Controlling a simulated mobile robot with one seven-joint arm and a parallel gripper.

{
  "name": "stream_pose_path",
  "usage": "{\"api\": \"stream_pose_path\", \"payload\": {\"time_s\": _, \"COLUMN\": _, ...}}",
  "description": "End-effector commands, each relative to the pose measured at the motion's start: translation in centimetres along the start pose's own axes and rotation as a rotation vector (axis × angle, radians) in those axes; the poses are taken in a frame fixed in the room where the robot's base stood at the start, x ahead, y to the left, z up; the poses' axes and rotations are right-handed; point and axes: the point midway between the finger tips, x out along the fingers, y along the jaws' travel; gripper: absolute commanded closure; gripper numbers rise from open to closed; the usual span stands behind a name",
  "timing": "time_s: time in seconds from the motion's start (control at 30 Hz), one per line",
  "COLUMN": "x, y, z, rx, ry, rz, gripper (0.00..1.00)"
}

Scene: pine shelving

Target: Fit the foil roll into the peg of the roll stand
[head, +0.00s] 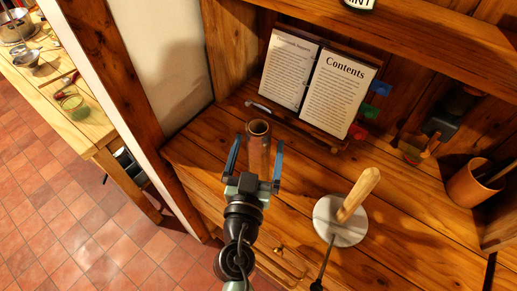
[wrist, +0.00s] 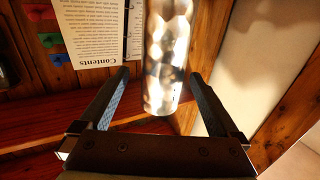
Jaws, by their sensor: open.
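The foil roll (head: 258,160) stands upright on the wooden surface, its open hollow end facing up. In the wrist view the roll (wrist: 167,55) is a shiny silver cylinder. My gripper (head: 255,157) is open, with one finger on each side of the roll. The wrist view shows gaps between both fingers (wrist: 158,76) and the roll. The roll stand has a round pale marble base (head: 330,231) and an upright light wooden peg (head: 359,194). It is to the right of my gripper, and its peg is bare.
An open book (head: 318,82) rests on a stand behind the roll. A brown cup (head: 470,187) and a dark device (head: 442,126) are at the right. A timber post and pale wall (head: 172,60) bound the left. Surface between roll and stand is clear.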

Motion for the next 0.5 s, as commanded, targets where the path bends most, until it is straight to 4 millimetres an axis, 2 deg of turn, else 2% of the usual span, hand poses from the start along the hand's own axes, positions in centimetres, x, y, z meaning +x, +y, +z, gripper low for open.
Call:
{"api": "stream_pose_path", "payload": {"time_s": 0.17, "x": 1.0, "y": -0.1, "z": 0.0, "rx": 0.001, "ry": 0.0, "rz": 0.0, "gripper": 0.03}}
{"api": "stream_pose_path", "payload": {"time_s": 0.5, "x": 5.0, "y": -0.3, "z": 0.5, "rx": 0.001, "ry": 0.0, "rz": 0.001, "gripper": 0.03}}
